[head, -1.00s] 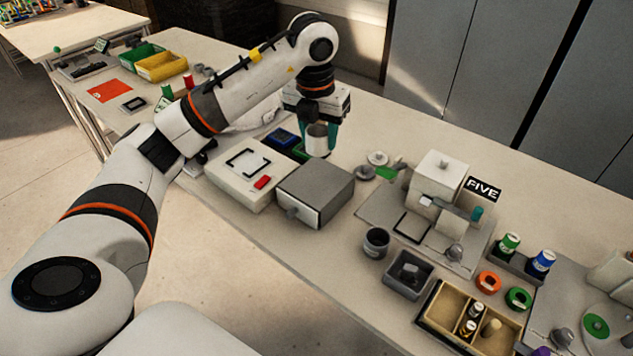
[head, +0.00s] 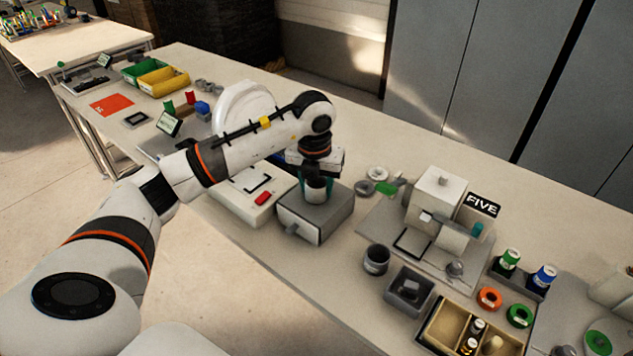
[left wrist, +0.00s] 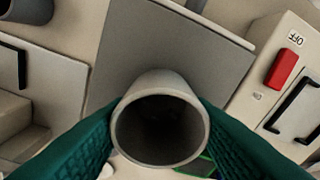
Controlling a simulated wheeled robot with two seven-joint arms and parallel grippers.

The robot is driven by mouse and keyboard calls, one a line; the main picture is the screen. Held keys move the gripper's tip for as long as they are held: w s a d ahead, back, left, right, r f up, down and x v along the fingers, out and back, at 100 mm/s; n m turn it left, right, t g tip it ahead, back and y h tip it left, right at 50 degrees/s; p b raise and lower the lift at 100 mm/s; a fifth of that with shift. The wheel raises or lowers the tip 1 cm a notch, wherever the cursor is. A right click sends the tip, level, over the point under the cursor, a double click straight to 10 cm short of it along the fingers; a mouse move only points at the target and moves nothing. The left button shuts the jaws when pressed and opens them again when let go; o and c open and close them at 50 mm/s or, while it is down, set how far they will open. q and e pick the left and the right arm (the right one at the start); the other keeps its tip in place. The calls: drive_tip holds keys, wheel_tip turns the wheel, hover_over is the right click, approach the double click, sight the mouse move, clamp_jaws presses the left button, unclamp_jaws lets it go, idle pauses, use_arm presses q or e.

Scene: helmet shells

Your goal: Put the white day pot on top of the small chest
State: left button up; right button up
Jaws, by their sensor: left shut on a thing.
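The white day pot (head: 316,190) is an open cup between the fingers of my left gripper (head: 317,184), over the small chest. In the left wrist view the pot (left wrist: 160,120) shows its hollow inside, with a green finger on each side, and the left gripper (left wrist: 160,135) is shut on it. The small chest (head: 340,218) is a grey box with a knob on its front. Its top (left wrist: 170,50) shows beyond the pot in the left wrist view. I cannot tell whether the pot touches the chest top. My right gripper is not in view.
A white box with a red switch (head: 263,199) stands left of the chest. A dark grey cup (head: 376,260), a grey bin (head: 409,290) and a white machine on a grey plate (head: 436,200) stand to the right. Bare table lies between chest and cup.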

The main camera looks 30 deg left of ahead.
use_arm(q)
drive_tip(key=shift+f, duration=0.15)
drive_tip(key=o, duration=1)
drive_tip(key=r, duration=0.4)
drive_tip(key=s+r, duration=0.1)
drive_tip(key=r, duration=0.7)
drive_tip(key=shift+s+d+r, duration=0.2)
drive_tip(key=shift+d, duration=0.05)
